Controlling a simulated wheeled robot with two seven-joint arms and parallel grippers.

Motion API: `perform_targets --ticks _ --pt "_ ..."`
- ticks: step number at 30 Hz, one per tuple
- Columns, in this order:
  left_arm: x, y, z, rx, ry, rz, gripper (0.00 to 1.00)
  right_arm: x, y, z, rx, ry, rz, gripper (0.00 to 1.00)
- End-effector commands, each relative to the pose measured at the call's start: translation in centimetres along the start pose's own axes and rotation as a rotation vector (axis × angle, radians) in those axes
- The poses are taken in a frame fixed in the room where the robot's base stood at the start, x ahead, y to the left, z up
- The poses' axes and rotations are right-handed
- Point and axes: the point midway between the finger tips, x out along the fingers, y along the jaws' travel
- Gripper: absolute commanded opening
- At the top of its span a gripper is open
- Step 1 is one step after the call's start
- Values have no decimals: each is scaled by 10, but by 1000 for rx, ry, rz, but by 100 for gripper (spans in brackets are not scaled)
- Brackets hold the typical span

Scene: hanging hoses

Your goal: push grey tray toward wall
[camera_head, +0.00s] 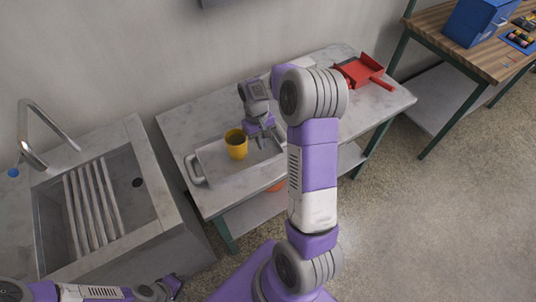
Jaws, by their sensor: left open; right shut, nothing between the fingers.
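The grey tray (213,163) lies on the grey-topped table (310,75), with its left handle facing the sink. A yellow cup (236,143) stands upright on the tray. My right gripper (262,142) points down over the right part of the tray, just right of the cup, with its fingers shut and empty. I cannot tell whether it touches the tray. My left gripper (174,287) is open and empty, low at the bottom left, away from the table.
The wall (130,50) runs behind the table. A red dustpan (360,70) lies at the table's far right. A sink (100,205) with a tall tap (30,140) stands at left. A wooden bench (480,60) with a blue box (475,20) is at upper right.

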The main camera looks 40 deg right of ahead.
Motion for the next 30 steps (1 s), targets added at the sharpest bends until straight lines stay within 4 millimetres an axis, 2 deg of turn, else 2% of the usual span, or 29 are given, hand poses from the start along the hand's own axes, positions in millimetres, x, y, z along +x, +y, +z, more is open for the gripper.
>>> perform_targets --ticks 3,9,15,26,30 --pt "4 -2 0 0 0 0 46 4 0 20 0 0 0 0" --pt "8 -3 0 0 0 0 46 8 0 45 1 0 0 0" --pt "15 -6 -1 0 0 0 46 23 0 41 0 1 1 0" --pt "14 -5 -1 0 0 0 46 26 0 41 1 -3 -1 0" --pt "11 -4 0 0 0 0 46 25 11 36 27 -4 -5 0"
